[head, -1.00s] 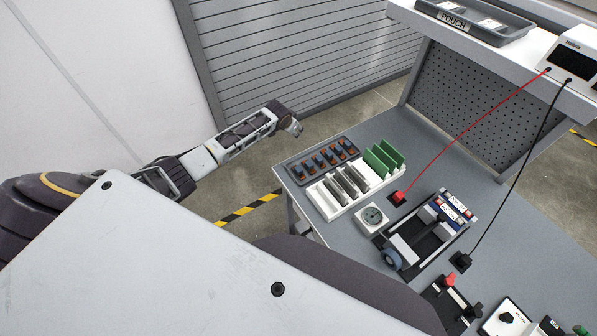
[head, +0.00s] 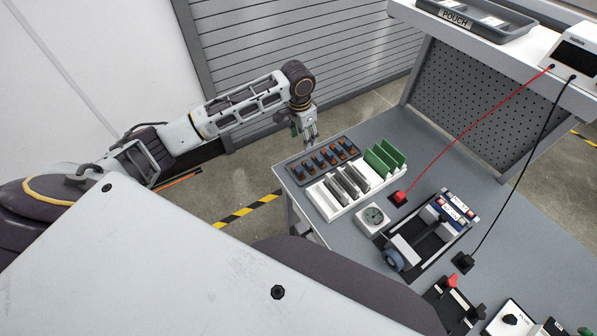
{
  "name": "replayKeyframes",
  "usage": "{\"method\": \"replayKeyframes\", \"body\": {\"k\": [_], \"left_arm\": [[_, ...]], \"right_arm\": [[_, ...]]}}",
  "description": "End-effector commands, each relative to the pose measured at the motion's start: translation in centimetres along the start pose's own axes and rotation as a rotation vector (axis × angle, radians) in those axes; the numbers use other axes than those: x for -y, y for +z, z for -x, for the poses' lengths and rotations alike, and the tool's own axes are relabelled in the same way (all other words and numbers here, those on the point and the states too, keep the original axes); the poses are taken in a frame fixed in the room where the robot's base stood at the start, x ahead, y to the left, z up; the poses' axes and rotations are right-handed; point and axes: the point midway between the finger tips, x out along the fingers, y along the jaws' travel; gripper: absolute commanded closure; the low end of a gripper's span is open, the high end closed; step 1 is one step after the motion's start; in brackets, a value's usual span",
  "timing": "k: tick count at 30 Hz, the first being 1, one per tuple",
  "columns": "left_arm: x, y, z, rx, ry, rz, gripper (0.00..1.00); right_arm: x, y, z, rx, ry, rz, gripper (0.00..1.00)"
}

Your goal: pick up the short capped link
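A dark tray (head: 297,173) at the table's back left corner holds a row of several small dark-blue and orange pieces (head: 332,155). They may be the links, but they are too small to tell which one is short and capped. My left gripper (head: 311,139) points down just behind the tray, above it and apart from the pieces. Its fingers are too small to tell whether they are open or shut; nothing is visibly held. My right gripper is not in view.
A white rack (head: 338,213) with grey and green boards stands beside the tray. Red and black cables cross above the table.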

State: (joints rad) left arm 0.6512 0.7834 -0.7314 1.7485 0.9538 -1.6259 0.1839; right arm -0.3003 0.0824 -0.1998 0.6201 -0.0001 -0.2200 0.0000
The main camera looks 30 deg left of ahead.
Motion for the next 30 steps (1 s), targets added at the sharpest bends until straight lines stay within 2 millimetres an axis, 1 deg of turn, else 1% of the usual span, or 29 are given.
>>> {"method": "replayKeyframes", "body": {"k": [3, 6, 9, 12, 23, 26, 30], "left_arm": [[-1.4, 1.7, 1.4, 0.058, 0.009, -0.038, 0.48], [-2.2, 2.8, 2.2, 0.096, 0.014, -0.060, 0.48], [-2.6, 3.4, 2.6, 0.118, 0.015, -0.073, 0.48], [-2.8, 3.6, 2.8, 0.126, 0.017, -0.078, 0.48], [-2.8, 3.6, 2.6, 0.125, 0.017, -0.077, 0.48], [-2.8, 3.7, 2.0, 0.127, 0.017, -0.076, 0.48], [-2.8, 3.9, 0.7, 0.126, 0.018, -0.075, 0.48]], "right_arm": [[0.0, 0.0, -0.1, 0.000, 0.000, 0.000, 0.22], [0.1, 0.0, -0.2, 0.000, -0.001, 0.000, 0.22], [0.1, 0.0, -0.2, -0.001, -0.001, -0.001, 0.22], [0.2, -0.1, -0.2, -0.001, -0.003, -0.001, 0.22], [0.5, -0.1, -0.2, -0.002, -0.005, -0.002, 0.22], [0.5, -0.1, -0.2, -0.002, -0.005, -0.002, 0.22], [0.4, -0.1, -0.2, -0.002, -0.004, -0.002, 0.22]]}}
